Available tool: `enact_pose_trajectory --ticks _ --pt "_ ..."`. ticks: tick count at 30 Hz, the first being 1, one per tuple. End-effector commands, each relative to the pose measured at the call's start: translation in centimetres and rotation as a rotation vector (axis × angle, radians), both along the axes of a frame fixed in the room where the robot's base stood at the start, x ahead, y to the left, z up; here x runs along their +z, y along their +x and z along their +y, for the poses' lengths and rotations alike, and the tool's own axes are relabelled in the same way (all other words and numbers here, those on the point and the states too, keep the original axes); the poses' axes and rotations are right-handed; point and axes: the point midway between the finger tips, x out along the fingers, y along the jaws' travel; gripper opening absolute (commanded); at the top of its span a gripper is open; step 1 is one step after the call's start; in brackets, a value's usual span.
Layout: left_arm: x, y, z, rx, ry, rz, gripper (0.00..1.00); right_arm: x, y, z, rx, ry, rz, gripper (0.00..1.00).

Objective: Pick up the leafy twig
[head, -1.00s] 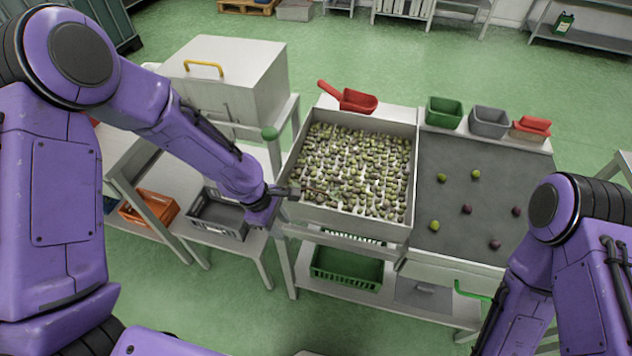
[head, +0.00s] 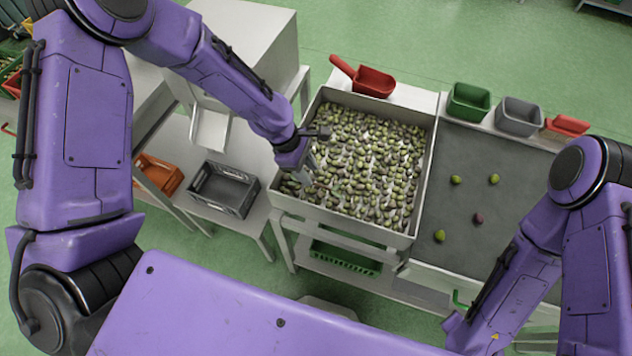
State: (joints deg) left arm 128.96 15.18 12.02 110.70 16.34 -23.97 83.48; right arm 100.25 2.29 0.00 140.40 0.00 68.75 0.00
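The metal tray (head: 428,170) is full of green and dark olives (head: 370,165). My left gripper (head: 308,178) points down into the tray's left side, close to the olives. A thin brownish bit (head: 324,187) beside its fingertips may be the leafy twig, but it is too small to be sure. The fingers are small and partly hidden by the wrist, so I cannot tell whether they are open or hold anything. My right arm is at the lower right; its gripper is not in view.
A red scoop (head: 372,81) lies behind the tray. A grey crate (head: 224,188) and orange crate (head: 157,174) sit at left.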

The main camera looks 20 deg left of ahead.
Motion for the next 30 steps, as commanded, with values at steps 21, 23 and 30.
enact_pose_trajectory --ticks 21,23,30 --pt "-5.1 0.4 -1.4 0.003 0.000 -0.002 0.00 1.4 0.0 0.0 0.000 -0.001 -0.001 0.38" --pt "-5.1 0.4 -1.4 0.003 0.000 -0.002 0.00 1.4 0.0 0.0 0.000 -0.001 -0.001 0.38" --pt "-5.1 0.4 -1.4 0.003 0.000 -0.002 0.00 1.4 0.0 0.0 0.000 -0.001 -0.001 0.38"
